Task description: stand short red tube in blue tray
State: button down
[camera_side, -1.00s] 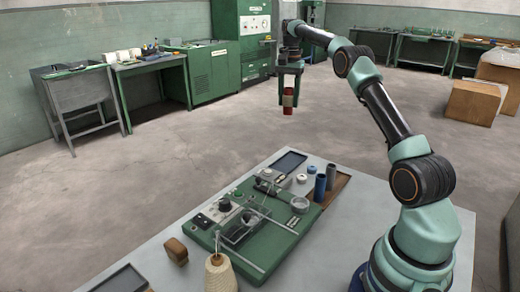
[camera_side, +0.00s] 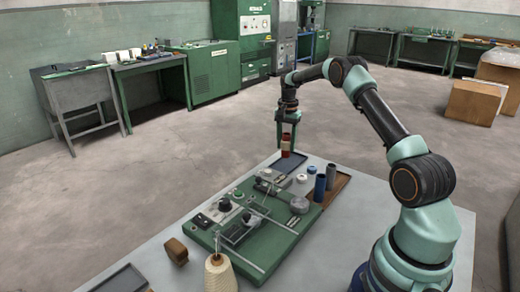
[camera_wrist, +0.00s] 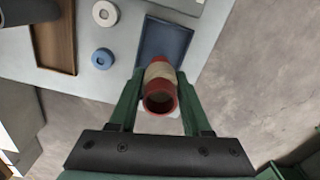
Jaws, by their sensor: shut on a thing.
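The short red tube (camera_side: 286,144) has a tan band round its middle. My gripper (camera_side: 286,138) is shut on it and holds it upright at the far end of the table in the side view. The red tube also shows in the wrist view (camera_wrist: 160,86), between both green fingers. The blue tray (camera_wrist: 165,47) is a flat dark-blue rectangle beyond the tube in the wrist view. It also shows in the side view (camera_side: 292,163), just below the tube's lower end. I cannot tell whether the tube touches the tray.
A white ring (camera_wrist: 105,13) and a blue ring (camera_wrist: 102,58) lie beside the tray. A brown tray (camera_side: 338,184) with blue and grey tubes stands to the right. The green machine (camera_side: 250,220) fills the middle of the table. A thread cone (camera_side: 220,274) stands nearest.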

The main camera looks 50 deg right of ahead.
aim_at(286, 152)
jog(key=shift+f, duration=1.95)
jog(key=shift+f, duration=0.15)
jog(key=shift+c, duration=1.8)
grip_release()
